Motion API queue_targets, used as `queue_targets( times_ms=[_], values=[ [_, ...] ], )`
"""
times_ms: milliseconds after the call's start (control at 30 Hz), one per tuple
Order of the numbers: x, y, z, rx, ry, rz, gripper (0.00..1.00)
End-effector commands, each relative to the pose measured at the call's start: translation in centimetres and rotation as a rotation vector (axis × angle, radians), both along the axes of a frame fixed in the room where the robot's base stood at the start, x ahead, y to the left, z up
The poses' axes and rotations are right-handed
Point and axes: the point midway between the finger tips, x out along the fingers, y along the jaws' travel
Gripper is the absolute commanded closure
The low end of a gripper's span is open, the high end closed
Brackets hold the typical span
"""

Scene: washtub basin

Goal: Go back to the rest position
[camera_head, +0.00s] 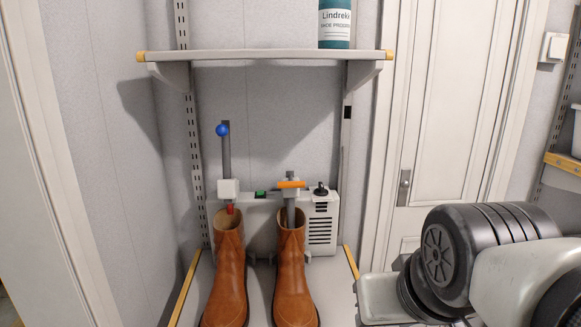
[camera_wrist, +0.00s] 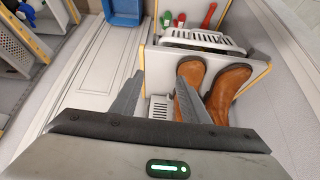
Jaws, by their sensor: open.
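My gripper (camera_wrist: 160,80) is open in the wrist view, with its two grey fingers spread and nothing between them. The right finger overlaps the left of two brown boots in that view, and the picture does not show a touch. In the head view my arm comes in from the lower right, and the fingers do not show. The left boot (camera_head: 228,270) and the right boot (camera_head: 292,268) stand upright side by side on a low shelf, below a white dryer unit (camera_head: 323,222) on the wall. The right boot in the wrist view (camera_wrist: 225,88) is largely clear.
An upper shelf (camera_head: 265,55) holds a teal-labelled bottle (camera_head: 334,25). An upright post with a blue knob (camera_head: 222,129) and an orange handle (camera_head: 291,184) rise above the boots. A white door (camera_head: 447,110) stands at the right. A blue bin (camera_wrist: 122,12) shows in the wrist view.

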Motion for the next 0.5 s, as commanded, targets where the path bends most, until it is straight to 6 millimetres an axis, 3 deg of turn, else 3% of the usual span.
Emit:
queue_targets(
  times_ms=[33, 67, 100, 500],
  values=[
    [-1.9, -0.6, -0.6, 0.002, 0.052, -0.024, 0.59],
    [-2.3, -0.7, 0.5, 0.003, 0.069, -0.027, 0.59],
    [-2.1, -0.6, 2.3, 0.003, 0.063, -0.021, 0.59],
    [-1.9, -0.5, 13.3, 0.002, 0.062, -0.019, 0.59]
  ],
)
